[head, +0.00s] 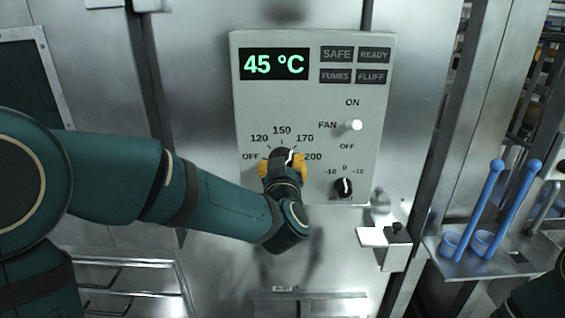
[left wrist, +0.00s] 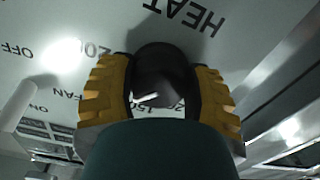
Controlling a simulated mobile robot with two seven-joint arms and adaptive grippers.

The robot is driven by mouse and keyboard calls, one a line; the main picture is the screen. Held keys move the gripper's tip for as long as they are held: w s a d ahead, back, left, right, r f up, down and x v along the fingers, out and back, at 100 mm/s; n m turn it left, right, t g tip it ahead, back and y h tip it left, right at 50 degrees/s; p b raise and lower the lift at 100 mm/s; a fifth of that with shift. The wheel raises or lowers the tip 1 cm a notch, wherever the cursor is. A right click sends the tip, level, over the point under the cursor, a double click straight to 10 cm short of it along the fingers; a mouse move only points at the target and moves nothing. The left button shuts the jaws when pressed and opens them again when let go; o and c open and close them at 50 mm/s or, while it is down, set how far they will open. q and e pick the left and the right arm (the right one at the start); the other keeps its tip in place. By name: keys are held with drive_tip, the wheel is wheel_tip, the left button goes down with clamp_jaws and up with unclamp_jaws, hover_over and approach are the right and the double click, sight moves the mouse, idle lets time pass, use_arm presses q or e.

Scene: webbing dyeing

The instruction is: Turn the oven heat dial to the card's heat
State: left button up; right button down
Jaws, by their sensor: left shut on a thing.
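The black heat dial (head: 282,154) sits low on the left of the grey oven panel, ringed by OFF, 120, 150, 170 and 200. My left gripper (head: 282,167) is shut on it, one yellow fingertip on each side. In the left wrist view the dial (left wrist: 160,70) fills the space between the fingers (left wrist: 161,95). A white pointer mark shows on the dial, leaning up and right, roughly towards 170; the gripper partly hides it, so the exact setting is unclear. I cannot make out a card. My right gripper is out of view.
The SAFE, READY, FUMES and FLUFF lamps look unlit. A white fan switch (head: 354,125) and a small black knob (head: 344,187) are right of the dial.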

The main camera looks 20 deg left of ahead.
use_arm(q)
drive_tip(key=shift+f, duration=0.1)
idle(0.4)
drive_tip(key=o, duration=1.2)
drive_tip(key=shift+s, duration=0.1)
drive_tip(key=v, duration=1.2)
